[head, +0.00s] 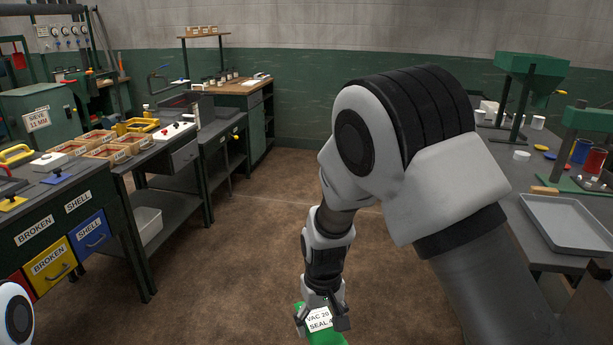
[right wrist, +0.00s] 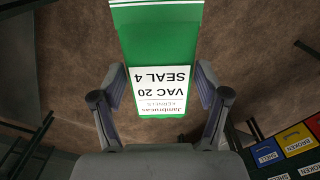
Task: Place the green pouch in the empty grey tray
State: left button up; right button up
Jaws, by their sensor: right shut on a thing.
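The green pouch (right wrist: 158,45) has a white label reading "VAC 20 SEAL 4". It hangs in my right gripper (right wrist: 160,92), whose fingers are shut on it from both sides at the labelled end. In the head view the pouch (head: 327,338) shows at the bottom edge, partly cut off, above the brown floor. My right gripper (head: 321,318) is low in the middle there, well left of the grey tray. The grey tray (head: 565,233) lies on the right bench and looks empty. My left gripper is out of view.
The right bench (head: 538,258) also carries green stands (head: 527,68), a blue cup (head: 581,150), a red cup (head: 594,160) and small lids. A left bench holds wooden trays (head: 106,152) and coloured drawers (head: 92,234). The floor between the benches is clear.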

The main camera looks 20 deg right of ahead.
aim_at(564, 225)
jog(key=i+l+z, duration=0.2)
jog(key=i+l, duration=0.15)
jog(key=i, duration=0.45)
jog(key=i+l+z, duration=0.25)
jog(key=i, duration=0.6)
jog(key=i+z, duration=0.2)
jog(key=i, duration=0.6)
jog(key=i+j+z, duration=0.1)
jog(key=i+z, duration=0.2)
jog(key=z, duration=0.15)
jog(key=i+j+z, duration=0.2)
jog(key=z, duration=0.3)
jog(key=i+j+z, duration=0.3)
jog(key=z, duration=0.15)
jog(key=i+j+z, duration=0.3)
jog(key=j+z, duration=0.15)
jog(key=i+l+z, duration=0.15)
jog(key=l, duration=0.25)
jog(key=i+l+z, duration=0.2)
jog(key=l, duration=0.2)
jog(key=i+l+z, duration=0.15)
jog(key=l, duration=0.25)
jog(key=i, duration=0.1)
